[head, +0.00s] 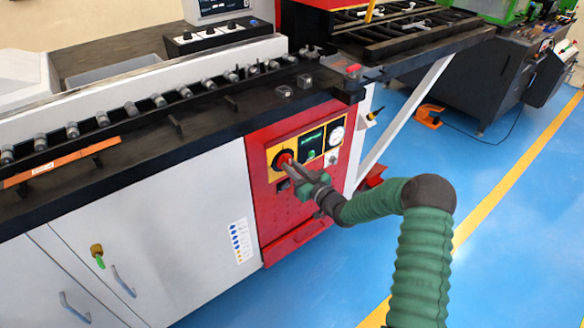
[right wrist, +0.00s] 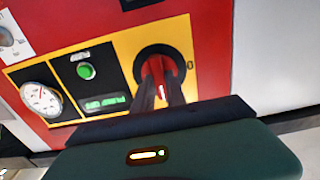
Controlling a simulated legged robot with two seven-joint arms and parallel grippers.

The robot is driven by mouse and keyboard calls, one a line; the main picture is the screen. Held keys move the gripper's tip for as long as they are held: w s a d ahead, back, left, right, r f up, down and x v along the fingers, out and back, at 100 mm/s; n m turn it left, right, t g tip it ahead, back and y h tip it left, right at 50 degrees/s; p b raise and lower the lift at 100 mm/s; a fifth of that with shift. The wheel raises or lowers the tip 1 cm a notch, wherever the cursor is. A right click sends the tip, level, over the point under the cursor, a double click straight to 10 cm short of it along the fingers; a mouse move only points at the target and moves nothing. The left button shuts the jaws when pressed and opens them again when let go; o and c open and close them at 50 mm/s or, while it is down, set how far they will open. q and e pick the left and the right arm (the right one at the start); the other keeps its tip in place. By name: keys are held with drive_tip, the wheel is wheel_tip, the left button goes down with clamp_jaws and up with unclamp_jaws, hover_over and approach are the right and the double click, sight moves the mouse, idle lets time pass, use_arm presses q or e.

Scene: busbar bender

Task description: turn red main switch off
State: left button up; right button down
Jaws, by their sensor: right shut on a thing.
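The red main switch (head: 284,158) sits on a black round base in a yellow-framed panel on the red front of the machine. My right gripper (head: 291,167) reaches it from the lower right in the head view. In the right wrist view, the red switch handle (right wrist: 158,68) is between the two fingers of my right gripper (right wrist: 160,90), which is shut on it. The fingers hide part of the handle, so its exact turn angle is hard to tell. My left gripper is in neither view.
Beside the switch are a green lit button (right wrist: 86,71), a green display (right wrist: 106,102) and a round white gauge (right wrist: 42,98). White cabinet doors (head: 170,220) stand left of the red panel. Blue floor (head: 400,180) is open to the right.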

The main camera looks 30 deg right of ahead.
drive_tip(key=shift+r, duration=0.15)
drive_tip(key=n+b, duration=0.4)
drive_tip(key=n, duration=0.2)
drive_tip(key=n+b, duration=0.4)
drive_tip(key=n, duration=0.2)
drive_tip(key=a+f+n+b, duration=0.1)
drive_tip(key=n+b, duration=0.3)
drive_tip(key=n, duration=0.2)
drive_tip(key=shift+f, duration=0.15)
idle(0.6)
drive_tip(key=c, duration=1.6)
unclamp_jaws()
drive_tip(key=shift+o, duration=1.2)
drive_tip(key=shift+s+d+r, duration=0.1)
drive_tip(key=shift+d+r, duration=0.05)
drive_tip(key=shift+r, duration=0.05)
